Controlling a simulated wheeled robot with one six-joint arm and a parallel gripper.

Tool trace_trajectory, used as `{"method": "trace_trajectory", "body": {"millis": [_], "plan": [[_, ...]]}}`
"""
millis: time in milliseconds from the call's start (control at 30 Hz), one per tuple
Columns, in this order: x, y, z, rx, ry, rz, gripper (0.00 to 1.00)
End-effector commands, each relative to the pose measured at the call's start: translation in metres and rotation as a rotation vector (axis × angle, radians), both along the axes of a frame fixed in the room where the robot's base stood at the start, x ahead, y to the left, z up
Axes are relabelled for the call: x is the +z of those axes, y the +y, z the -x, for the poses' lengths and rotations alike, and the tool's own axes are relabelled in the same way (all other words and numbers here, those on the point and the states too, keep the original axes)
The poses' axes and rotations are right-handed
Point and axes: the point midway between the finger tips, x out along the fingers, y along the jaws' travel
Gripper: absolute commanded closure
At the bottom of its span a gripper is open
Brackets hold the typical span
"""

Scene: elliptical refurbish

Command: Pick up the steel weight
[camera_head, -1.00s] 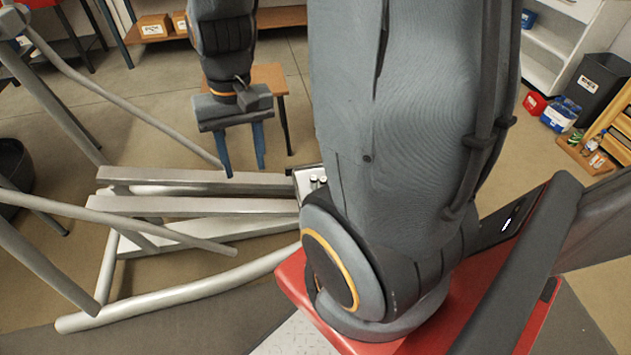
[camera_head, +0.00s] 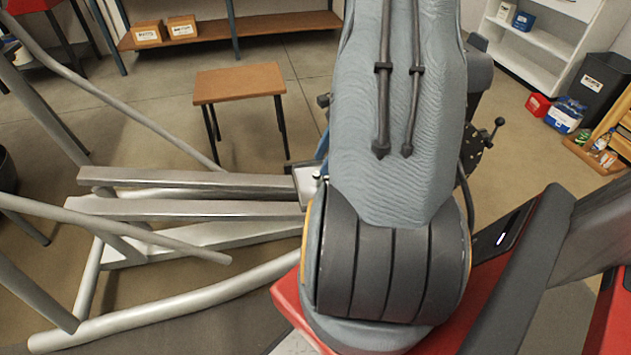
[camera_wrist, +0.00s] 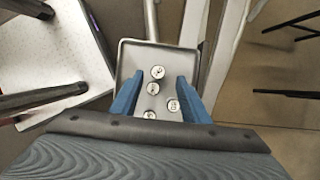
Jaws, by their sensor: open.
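A shallow grey metal tray (camera_wrist: 130,60) lies below my gripper in the wrist view. Several small round silver pieces with dark markings stand in it, and they look like steel weights (camera_wrist: 157,72). I cannot tell which one the task means. My gripper (camera_wrist: 160,77) is open, its two blue fingers reaching over the tray on either side of the pieces, with nothing held. In the head view, part of the tray (camera_head: 304,186) shows left of my arm. My arm hides most of my gripper there, leaving only a bit of blue.
Silver elliptical-machine rails (camera_head: 190,209) run left of the tray. A wooden stool (camera_head: 238,84) stands behind. Cardboard boxes (camera_head: 182,27) sit on a low shelf at the back. A dark bin (camera_head: 598,88) and a wooden crate stand at the right. Open floor lies around the stool.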

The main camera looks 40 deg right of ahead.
Motion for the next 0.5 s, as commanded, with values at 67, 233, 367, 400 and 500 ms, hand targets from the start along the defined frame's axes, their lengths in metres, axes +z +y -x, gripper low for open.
{"method": "trace_trajectory", "body": {"millis": [67, 233, 367, 400, 500], "plan": [[-0.008, 0.004, -0.002, 0.003, 0.0, -0.001, 0.58], [-0.027, 0.011, -0.003, 0.003, 0.002, -0.001, 0.58], [-0.045, 0.018, -0.006, 0.005, 0.002, -0.001, 0.58], [-0.049, 0.019, -0.007, 0.005, 0.001, -0.001, 0.58], [-0.056, 0.022, -0.009, 0.006, 0.001, 0.0, 0.58]]}}
